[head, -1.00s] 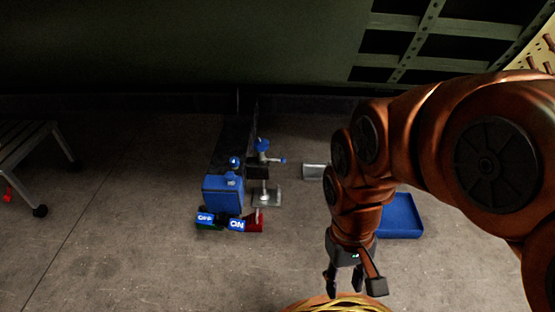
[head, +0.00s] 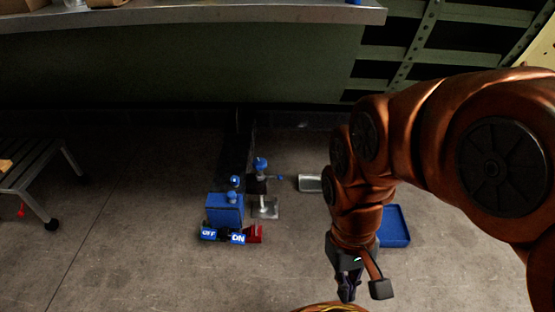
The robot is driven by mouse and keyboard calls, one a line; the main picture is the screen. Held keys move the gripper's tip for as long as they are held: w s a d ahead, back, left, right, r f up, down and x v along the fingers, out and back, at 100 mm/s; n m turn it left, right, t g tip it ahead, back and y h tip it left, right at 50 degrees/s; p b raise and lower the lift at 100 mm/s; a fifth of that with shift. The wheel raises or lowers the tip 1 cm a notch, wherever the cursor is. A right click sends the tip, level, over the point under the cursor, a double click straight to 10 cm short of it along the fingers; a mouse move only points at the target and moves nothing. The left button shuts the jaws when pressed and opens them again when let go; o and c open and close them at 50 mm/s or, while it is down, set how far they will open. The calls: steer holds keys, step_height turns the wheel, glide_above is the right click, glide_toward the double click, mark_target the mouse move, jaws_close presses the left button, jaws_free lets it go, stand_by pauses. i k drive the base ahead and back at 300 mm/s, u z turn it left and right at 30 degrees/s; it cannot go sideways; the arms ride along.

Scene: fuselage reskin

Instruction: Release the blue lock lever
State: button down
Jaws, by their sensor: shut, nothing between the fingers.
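A blue box-shaped device (head: 224,210) stands on the floor left of centre in the head view, with a blue knob (head: 235,181) above it. Beside it on the right is a metal stand (head: 265,207) with a blue top (head: 261,163) and a small blue-tipped lever (head: 279,178) pointing right. Which of these blue parts is the lock lever I cannot tell. In front lie an OFF label block (head: 208,234) and an ON label block (head: 238,239). My gripper (head: 347,296) is shut and empty, pointing down, right of and apart from the device.
A blue tray (head: 396,238) lies on the floor behind my arm, and a grey metal tray (head: 310,183) lies near the stand. A bench (head: 30,180) stands at the left. A long shelf (head: 200,14) runs across the top. The floor at front left is clear.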

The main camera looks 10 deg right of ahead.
mark_target(279, 176)
steer(key=k, duration=0.6)
steer(key=u, duration=0.6)
steer(key=i, duration=1.1)
steer(key=z, duration=0.25)
